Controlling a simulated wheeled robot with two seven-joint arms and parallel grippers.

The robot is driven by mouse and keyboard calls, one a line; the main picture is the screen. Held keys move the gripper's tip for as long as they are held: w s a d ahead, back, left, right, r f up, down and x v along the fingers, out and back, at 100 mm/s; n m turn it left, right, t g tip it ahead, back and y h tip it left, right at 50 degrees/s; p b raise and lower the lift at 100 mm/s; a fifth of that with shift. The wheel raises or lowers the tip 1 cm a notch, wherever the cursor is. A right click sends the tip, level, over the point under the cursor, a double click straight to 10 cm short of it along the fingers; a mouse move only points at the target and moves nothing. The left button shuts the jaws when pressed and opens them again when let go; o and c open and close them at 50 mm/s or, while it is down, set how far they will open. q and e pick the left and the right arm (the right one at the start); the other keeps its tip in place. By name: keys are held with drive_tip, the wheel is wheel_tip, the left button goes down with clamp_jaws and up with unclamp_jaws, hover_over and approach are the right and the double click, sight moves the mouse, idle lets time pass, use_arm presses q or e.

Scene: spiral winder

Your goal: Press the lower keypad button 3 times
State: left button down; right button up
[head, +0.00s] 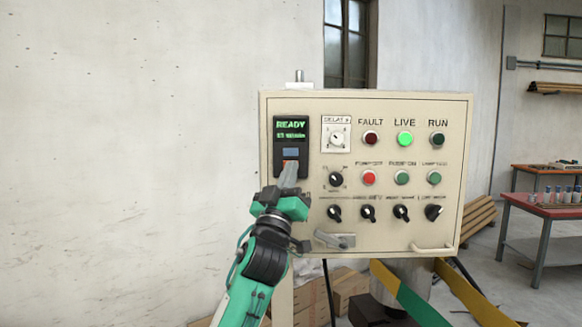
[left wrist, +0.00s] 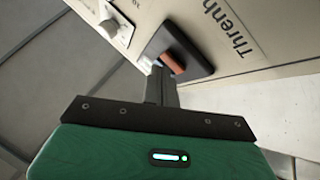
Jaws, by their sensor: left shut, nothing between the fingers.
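The black keypad (head: 279,135) is at the upper left of the cream control panel, with a lit green "READY" display (head: 291,125). Below the display is a blue-grey upper button (head: 291,153). The orange-red lower button shows only as a thin strip in the head view, mostly hidden by my fingers; it shows better in the left wrist view (left wrist: 172,63). My left gripper (head: 290,169) is shut and empty, its fingertips at the lower edge of the keypad, right by the lower button. I cannot tell whether they touch it. My right gripper is not in view.
The panel (head: 380,240) also carries a dial, several lamps, push buttons and knobs. A grey lever handle (head: 335,239) and a cream grab handle (head: 431,246) stick out low down. The space left of the panel is clear.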

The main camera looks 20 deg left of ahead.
use_arm(q)
drive_tip(key=shift+w+a, duration=0.15)
drive_tip(key=shift+w, duration=0.2)
idle(0.7)
drive_tip(key=shift+s, duration=0.1)
idle(0.4)
drive_tip(key=shift+s+d, duration=0.25)
drive_tip(key=shift+s, duration=0.45)
drive_tip(key=shift+s+d, duration=0.25)
drive_tip(key=shift+s, duration=0.55)
drive_tip(key=shift+s+d, duration=0.2)
drive_tip(key=shift+s, duration=0.6)
drive_tip(key=shift+s+d, duration=0.25)
drive_tip(key=shift+s, duration=0.55)
drive_tip(key=shift+f, duration=0.1)
